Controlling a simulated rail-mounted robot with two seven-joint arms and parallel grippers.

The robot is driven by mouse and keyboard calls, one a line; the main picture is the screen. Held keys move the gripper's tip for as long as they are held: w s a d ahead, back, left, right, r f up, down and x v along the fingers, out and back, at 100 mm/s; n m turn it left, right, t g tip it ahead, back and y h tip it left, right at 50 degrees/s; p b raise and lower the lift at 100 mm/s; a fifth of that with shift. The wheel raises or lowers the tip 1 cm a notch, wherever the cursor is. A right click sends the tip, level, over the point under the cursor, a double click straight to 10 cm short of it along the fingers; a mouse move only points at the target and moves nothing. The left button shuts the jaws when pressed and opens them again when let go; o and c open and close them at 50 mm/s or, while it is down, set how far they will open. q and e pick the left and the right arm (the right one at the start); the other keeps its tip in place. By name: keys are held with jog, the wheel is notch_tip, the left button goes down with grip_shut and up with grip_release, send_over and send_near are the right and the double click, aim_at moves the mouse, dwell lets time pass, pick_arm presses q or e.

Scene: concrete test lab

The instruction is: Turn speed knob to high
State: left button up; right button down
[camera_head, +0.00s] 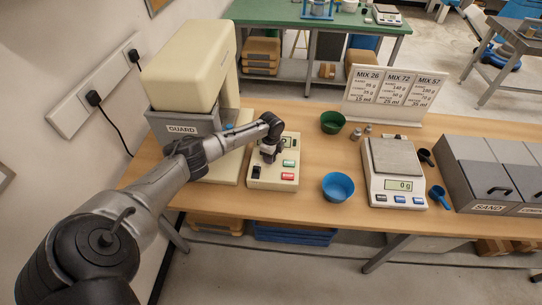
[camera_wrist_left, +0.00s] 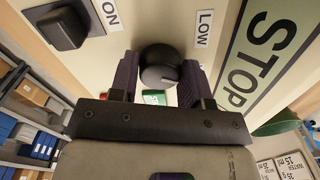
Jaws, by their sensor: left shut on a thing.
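The control box (camera_head: 260,183) stands on the bench beside the mixer, with a green button (camera_head: 289,163), a red button (camera_head: 288,176) and a black switch (camera_head: 256,171). My left gripper (camera_head: 268,155) is over its upper left part. In the left wrist view, the round dark speed knob (camera_wrist_left: 160,68) sits between the two fingers of my left gripper (camera_wrist_left: 158,78), which is shut on it. A LOW label (camera_wrist_left: 204,28) is right of the knob. No HIGH label shows there. The knob's pointer direction cannot be told. My right gripper is not in view.
The cream mixer (camera_head: 188,65) with its GUARD housing stands behind my left arm. A blue bowl (camera_head: 337,187), a green bowl (camera_head: 332,122) and a scale (camera_head: 396,170) reading 0 g stand to the right. A mix chart (camera_head: 396,95) is at the back.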

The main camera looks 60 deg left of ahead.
pick_arm(q)
jog(key=shift+m, duration=0.6)
jog(key=o, duration=0.9)
jog(key=shift+r+p, duration=0.65)
jog(key=shift+r, duration=0.15)
notch_tip(320, 180, up, 12)
jog(key=p, duration=1.1)
jog(key=shift+r, duration=0.1)
